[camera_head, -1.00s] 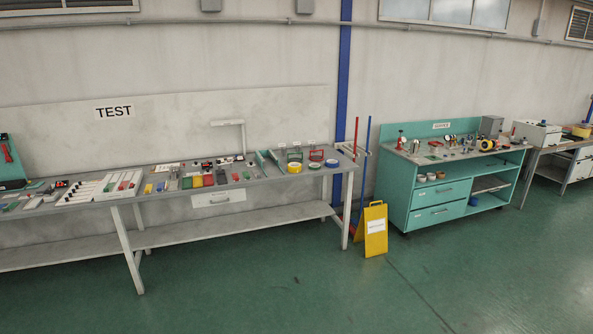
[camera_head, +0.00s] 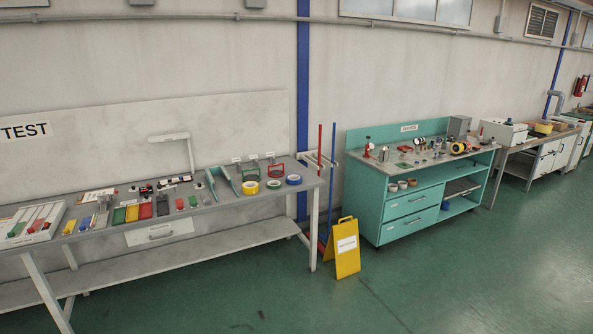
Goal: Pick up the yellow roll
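A yellow roll (camera_head: 250,188) lies flat near the right end of the grey test bench (camera_head: 215,209). A smaller darker roll (camera_head: 274,184) and a blue roll (camera_head: 293,180) lie to its right. Green and red holders (camera_head: 276,170) stand just behind the rolls. Another yellow roll-like item (camera_head: 459,148) is on the teal cabinet further right. Neither of my grippers shows in the view.
A yellow floor sign (camera_head: 346,249) stands on the floor off the bench's right end, near red and blue poles (camera_head: 331,180). A teal cabinet (camera_head: 410,208) stands further right. The green floor (camera_head: 440,280) in front is clear.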

